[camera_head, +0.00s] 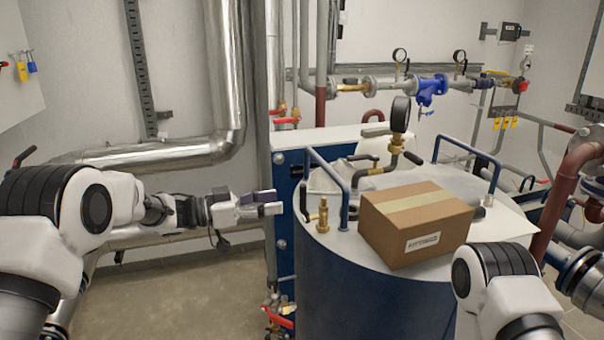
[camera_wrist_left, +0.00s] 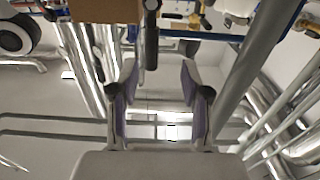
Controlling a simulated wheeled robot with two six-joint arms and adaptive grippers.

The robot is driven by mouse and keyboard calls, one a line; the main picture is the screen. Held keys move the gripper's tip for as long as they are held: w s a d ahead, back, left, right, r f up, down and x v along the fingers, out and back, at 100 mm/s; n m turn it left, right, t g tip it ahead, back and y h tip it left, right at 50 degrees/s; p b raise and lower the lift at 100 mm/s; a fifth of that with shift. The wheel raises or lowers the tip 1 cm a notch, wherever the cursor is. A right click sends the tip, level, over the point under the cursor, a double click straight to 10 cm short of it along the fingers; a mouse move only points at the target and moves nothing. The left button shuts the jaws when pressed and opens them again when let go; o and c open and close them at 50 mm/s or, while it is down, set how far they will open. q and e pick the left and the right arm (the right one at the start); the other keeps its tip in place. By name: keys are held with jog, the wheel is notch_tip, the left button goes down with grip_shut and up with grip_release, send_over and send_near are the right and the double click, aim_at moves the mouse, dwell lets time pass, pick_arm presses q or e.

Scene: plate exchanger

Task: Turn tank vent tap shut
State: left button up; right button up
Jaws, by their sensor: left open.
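The blue tank (camera_head: 385,290) with a pale top stands at the centre right in the head view. A small brass vent fitting (camera_head: 323,215) stands upright on its near left edge. A black lever handle (camera_head: 304,203) shows just left of it. My left gripper (camera_head: 276,203) is open and empty, a short way left of this handle. In the left wrist view a black handle (camera_wrist_left: 152,48) lies ahead, between the lines of my open left fingers (camera_wrist_left: 158,70), and appears untouched. My right gripper is outside the frames.
A cardboard box (camera_head: 418,222) sits on the tank top, right of the brass fitting. A blue tubular rail (camera_head: 331,172) rises behind the fitting. A pressure gauge (camera_head: 401,114) stands farther back. Floor left of the tank is clear.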

aim_at(300, 196)
pick_arm(q)
jog(key=p+x, duration=0.1)
jog(key=x, duration=0.1)
jog(key=p+x, duration=0.1)
jog(key=x, duration=0.2)
jog(key=p+x, duration=0.1)
jog(key=x, duration=0.1)
jog(key=shift+s+d+r, duration=0.25)
jog(key=shift+r, duration=0.15)
jog(key=shift+d, duration=0.2)
jog(key=shift+s+r, duration=0.25)
jog(key=shift+s, duration=0.25)
jog(key=shift+w+f, duration=0.15)
grip_shut()
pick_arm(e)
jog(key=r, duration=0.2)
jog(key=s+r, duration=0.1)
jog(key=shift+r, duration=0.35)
